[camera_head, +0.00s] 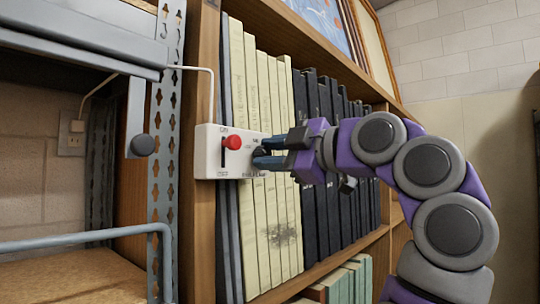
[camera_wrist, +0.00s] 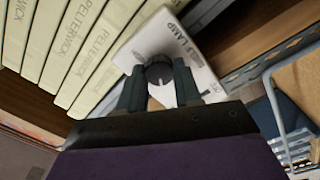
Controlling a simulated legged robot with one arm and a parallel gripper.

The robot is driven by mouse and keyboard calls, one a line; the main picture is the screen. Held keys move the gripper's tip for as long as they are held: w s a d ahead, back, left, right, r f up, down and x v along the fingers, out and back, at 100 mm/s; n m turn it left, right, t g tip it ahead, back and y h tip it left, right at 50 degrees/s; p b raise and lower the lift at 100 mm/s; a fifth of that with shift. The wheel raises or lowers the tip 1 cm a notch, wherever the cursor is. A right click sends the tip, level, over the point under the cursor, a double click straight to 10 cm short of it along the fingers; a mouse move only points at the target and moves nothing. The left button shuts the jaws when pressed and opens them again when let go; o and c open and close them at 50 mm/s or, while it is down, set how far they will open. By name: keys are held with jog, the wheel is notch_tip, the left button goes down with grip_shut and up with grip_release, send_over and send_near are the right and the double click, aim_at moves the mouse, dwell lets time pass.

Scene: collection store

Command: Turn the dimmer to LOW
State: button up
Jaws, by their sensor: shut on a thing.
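The dimmer is a dark round knob (camera_wrist: 159,73) on a white control box (camera_head: 208,160) fixed to the wooden shelf upright. The box also shows in the wrist view (camera_wrist: 150,36), tilted, with lettering that reads in part "LAMP". A red knob or button (camera_head: 233,142) sits on the left of the box above a dark slot, with small print around it. My gripper (camera_head: 262,153) reaches in from the right. Its two fingers are shut on the dimmer knob, one on each side, as the wrist view (camera_wrist: 160,88) shows. The LOW mark and the knob's pointer cannot be made out.
Cream volumes (camera_head: 262,90) and black volumes (camera_head: 325,115) stand on the shelf right behind the box. A metal rack post (camera_head: 163,130) and a grey rail (camera_head: 85,240) stand to the left. A white cable (camera_head: 200,69) runs above the box.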

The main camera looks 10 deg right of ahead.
jog(key=shift+f, duration=0.15)
jog(key=o, duration=1)
jog(key=shift+s, duration=0.25)
jog(key=shift+w+d, duration=0.1)
jog(key=shift+w, duration=0.1)
jog(key=b+v, duration=0.1)
jog(key=v, duration=1.6)
jog(key=shift+d+b, duration=0.2)
jog(key=shift+b, duration=0.15)
jog(key=shift+o, duration=0.2)
